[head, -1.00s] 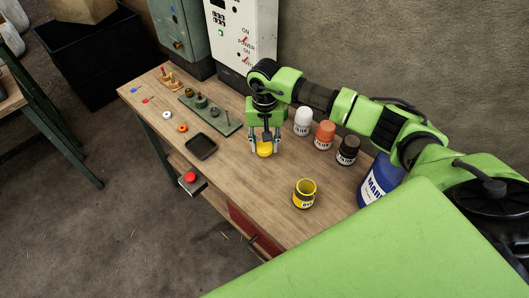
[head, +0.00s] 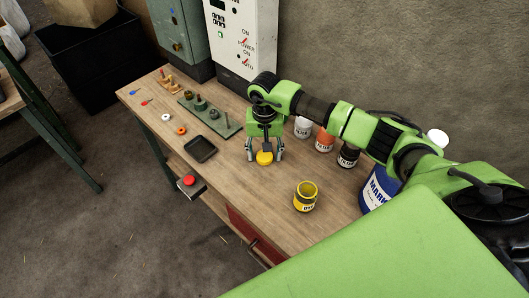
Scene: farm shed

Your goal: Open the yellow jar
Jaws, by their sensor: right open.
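The yellow jar (head: 305,197) stands upright on the bench near its front edge, with its top open and no lid on it. Its yellow lid (head: 264,158) is apart from it, further back and to the left, at the bench top under my right gripper. My right gripper (head: 264,152) points down with its fingers spread to either side of the lid. A gap shows between the fingers and the lid. My left gripper is not in the view.
A blue container (head: 376,187) is at the right. A black tray (head: 200,149), a green peg board (head: 209,117) and small rings lie to the left. The bench around the yellow jar is clear.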

